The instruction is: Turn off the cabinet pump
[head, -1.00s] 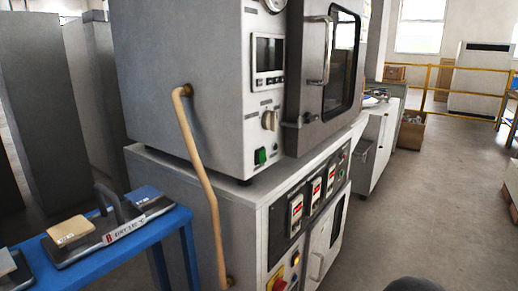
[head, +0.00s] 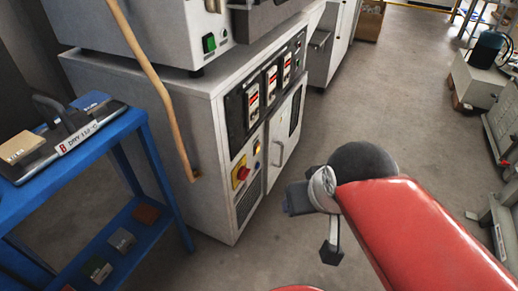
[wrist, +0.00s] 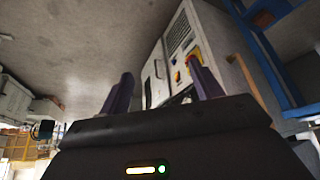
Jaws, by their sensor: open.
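The grey lower cabinet (head: 190,120) stands left of centre in the head view. Its front has a red rotary knob on a yellow plate (head: 241,172), a yellow and a blue button beside it, and several red-and-white switches (head: 271,83) on a black panel. A green switch (head: 209,43) is on the upper unit. My gripper (head: 313,227) is right of the cabinet front, apart from it and empty. In the wrist view, my gripper (wrist: 162,88) has its two fingers spread, with the cabinet (wrist: 157,72) beyond, upside down. The red knob (wrist: 195,63) is partly hidden by the right finger.
A tan pipe (head: 155,85) runs down the cabinet's left side. A blue bench (head: 130,140) with a metal fixture stands at the left. The cabinet door has a vertical handle (head: 284,147). Open floor (head: 385,100) lies to the right, with boxes and equipment at the far right.

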